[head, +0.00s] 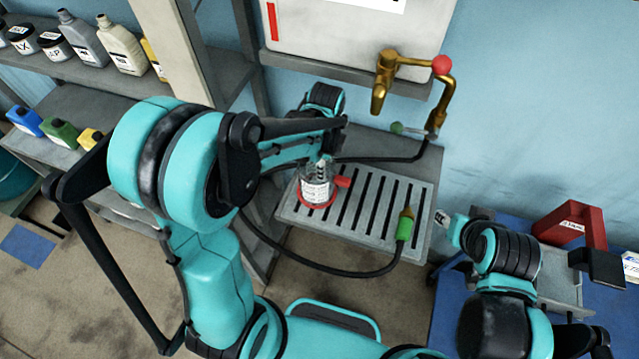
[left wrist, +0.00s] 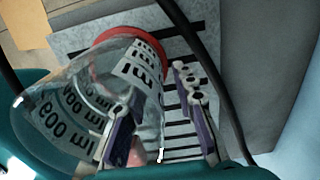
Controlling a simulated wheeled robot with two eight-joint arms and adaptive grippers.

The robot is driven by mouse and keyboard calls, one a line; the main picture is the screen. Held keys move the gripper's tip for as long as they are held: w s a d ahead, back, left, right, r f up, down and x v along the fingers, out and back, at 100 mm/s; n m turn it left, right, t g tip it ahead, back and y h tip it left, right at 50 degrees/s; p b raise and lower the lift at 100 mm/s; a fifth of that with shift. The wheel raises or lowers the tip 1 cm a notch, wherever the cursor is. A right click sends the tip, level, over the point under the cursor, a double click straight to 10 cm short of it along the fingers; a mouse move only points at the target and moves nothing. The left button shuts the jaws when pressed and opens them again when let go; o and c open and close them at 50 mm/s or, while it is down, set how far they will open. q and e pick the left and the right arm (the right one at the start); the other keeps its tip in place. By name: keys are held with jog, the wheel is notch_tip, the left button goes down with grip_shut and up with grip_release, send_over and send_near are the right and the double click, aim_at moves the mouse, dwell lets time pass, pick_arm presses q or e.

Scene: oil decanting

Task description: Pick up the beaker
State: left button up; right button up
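The beaker (head: 316,187) is clear glass with printed volume marks and a red base ring. It stands upright on the slotted grey drain tray (head: 283,211) in the head view. In the left wrist view the beaker (left wrist: 85,95) fills the left side. My left gripper (head: 322,160) is at the beaker, partly hidden by its own arm. In the left wrist view its two fingers (left wrist: 160,112) are apart; one overlaps the glass, the other is to its right. Contact is unclear. My right gripper (head: 447,222) is right of the tray, its opening unclear.
A brass tap (head: 385,75) with a red knob hangs above the tray. A black hose (head: 330,270) with a green-gripped nozzle (head: 404,226) lies over the tray. A blue cart with a red item (head: 572,222) is at right. Shelves with bottles (head: 120,42) stand at left.

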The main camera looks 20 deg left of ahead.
pick_arm(q)
jog(key=shift+f, duration=0.9)
grip_shut()
jog(key=shift+r, duration=0.15)
